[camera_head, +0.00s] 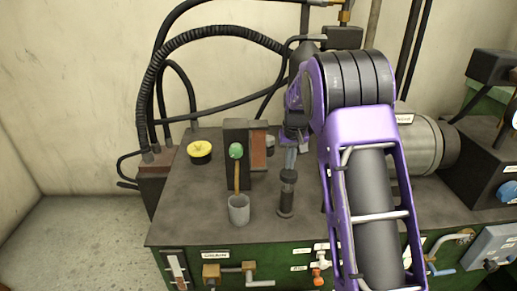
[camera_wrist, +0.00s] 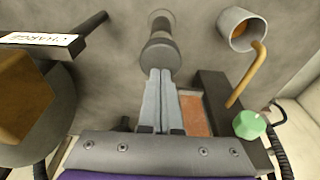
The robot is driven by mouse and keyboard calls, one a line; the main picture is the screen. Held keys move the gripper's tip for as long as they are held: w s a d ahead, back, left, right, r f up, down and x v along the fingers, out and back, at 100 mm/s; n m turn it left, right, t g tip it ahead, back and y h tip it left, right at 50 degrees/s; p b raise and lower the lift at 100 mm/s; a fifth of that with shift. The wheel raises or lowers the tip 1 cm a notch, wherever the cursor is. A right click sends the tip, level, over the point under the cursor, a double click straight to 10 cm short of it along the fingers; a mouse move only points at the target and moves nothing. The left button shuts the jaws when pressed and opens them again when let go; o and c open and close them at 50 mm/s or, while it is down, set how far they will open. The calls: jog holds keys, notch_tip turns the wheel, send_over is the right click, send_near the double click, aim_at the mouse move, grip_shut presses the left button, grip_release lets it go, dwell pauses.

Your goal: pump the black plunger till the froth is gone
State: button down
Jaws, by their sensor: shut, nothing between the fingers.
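The black plunger (camera_head: 287,177) stands upright on the bench top, a dark cylinder with a rounded head. In the wrist view its head (camera_wrist: 160,52) is straight ahead of my fingertips. My gripper (camera_head: 290,166) is shut and empty, its fingers pointing down at the plunger head; in the wrist view the fingertips (camera_wrist: 160,72) reach its edge, and I cannot tell whether they touch. A grey cup (camera_head: 239,212) stands left of the plunger, with a tan spout pipe (camera_head: 237,178) leading into it. In the wrist view the cup (camera_wrist: 228,25) holds something amber; I cannot make out froth.
A green knob (camera_head: 236,151) sits on a dark upright block behind the cup. A black dish with yellow inside (camera_head: 199,151) is farther left. A large grey cylinder (camera_head: 425,145) is at the right. Valves and labels line the green front panel (camera_head: 237,271).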

notch_tip(320, 180, up, 6)
dwell(0.6)
